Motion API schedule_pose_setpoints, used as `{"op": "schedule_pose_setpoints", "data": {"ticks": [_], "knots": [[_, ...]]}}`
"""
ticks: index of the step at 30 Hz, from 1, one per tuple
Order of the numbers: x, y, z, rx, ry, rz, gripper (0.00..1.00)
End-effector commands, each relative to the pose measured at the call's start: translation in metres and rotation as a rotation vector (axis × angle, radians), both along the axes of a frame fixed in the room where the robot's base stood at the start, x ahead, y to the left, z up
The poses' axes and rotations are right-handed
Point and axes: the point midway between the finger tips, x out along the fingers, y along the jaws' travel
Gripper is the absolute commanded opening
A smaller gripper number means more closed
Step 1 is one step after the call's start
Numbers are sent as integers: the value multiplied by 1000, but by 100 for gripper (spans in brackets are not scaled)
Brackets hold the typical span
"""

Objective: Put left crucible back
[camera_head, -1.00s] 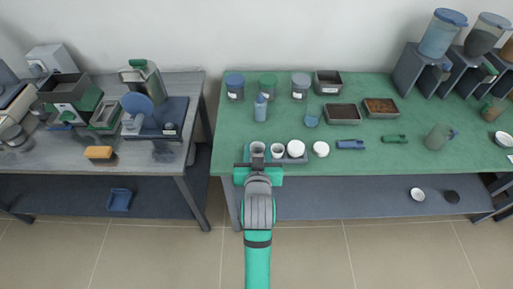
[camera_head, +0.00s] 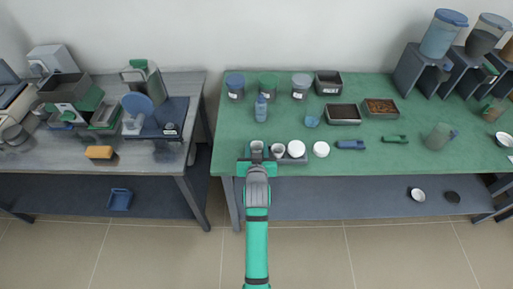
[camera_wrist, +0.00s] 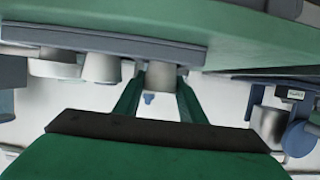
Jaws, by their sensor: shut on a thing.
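The left crucible (camera_head: 256,147) is a small pale grey cup at the left end of a dark grey rack (camera_head: 291,160) near the green table's front edge. My gripper (camera_wrist: 160,97) is shut on this crucible, which also shows in the wrist view (camera_wrist: 160,77) between the two green fingers. I cannot tell whether the crucible rests fully in the rack. A second crucible (camera_head: 278,151) stands just to its right in the rack. A white round piece (camera_head: 296,149) is further right in the rack. In the wrist view a neighbouring crucible (camera_wrist: 101,68) is close beside my left-hand finger.
A white round piece (camera_head: 321,149) lies right of the rack. A blue bottle (camera_head: 261,108) and a blue scoop-like item (camera_head: 312,120) stand behind it. Lidded jars (camera_head: 268,86) and dark trays (camera_head: 343,114) are at the back. The floor in front of the table is clear.

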Motion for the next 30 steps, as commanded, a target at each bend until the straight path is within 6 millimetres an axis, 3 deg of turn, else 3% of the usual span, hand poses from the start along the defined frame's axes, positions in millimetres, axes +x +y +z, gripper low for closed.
{"op": "schedule_pose_setpoints", "data": {"ticks": [11, 12, 14, 15, 25, 30], "knots": [[0, 1, -5, 1, -1, 2, 14], [0, 1, -6, 1, -1, 2, 39], [0, 1, -5, 1, -1, 2, 54], [0, 1, -5, 1, -1, 2, 56], [0, 1, -2, 0, -3, 1, 56], [-18, 1, 4, 1, -1, 2, 56]]}}
